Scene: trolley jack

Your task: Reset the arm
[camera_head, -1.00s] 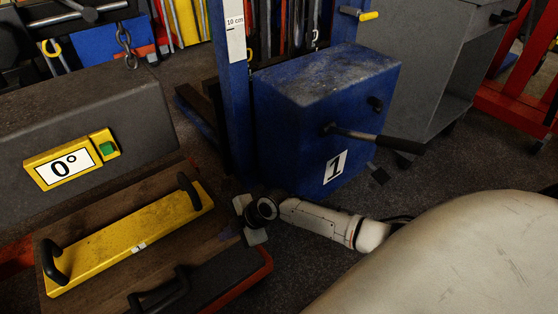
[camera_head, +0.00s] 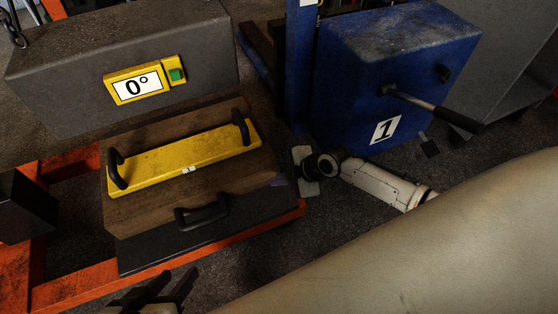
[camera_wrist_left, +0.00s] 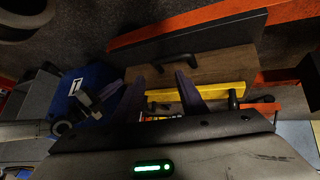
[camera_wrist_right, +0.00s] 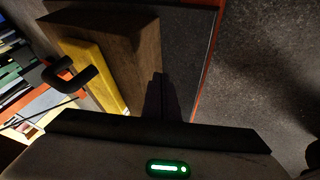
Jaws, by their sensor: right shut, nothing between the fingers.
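My left gripper (camera_head: 160,288) shows at the bottom edge of the head view, in front of the orange frame. In the left wrist view its two fingers (camera_wrist_left: 160,82) stand apart with nothing between them. My right gripper (camera_head: 310,163) is beside the right end of the wooden block, between it and the blue box. In the right wrist view its fingers (camera_wrist_right: 160,85) are together and empty. My pale arm covers the lower right of the head view.
A yellow plate (camera_head: 185,160) with two black handles lies on a wooden block (camera_head: 215,180) on the orange frame (camera_head: 90,285). A grey block bears a 0° sign (camera_head: 140,84) with a green button. The blue box (camera_head: 350,95) marked 1 has a lever (camera_head: 435,107).

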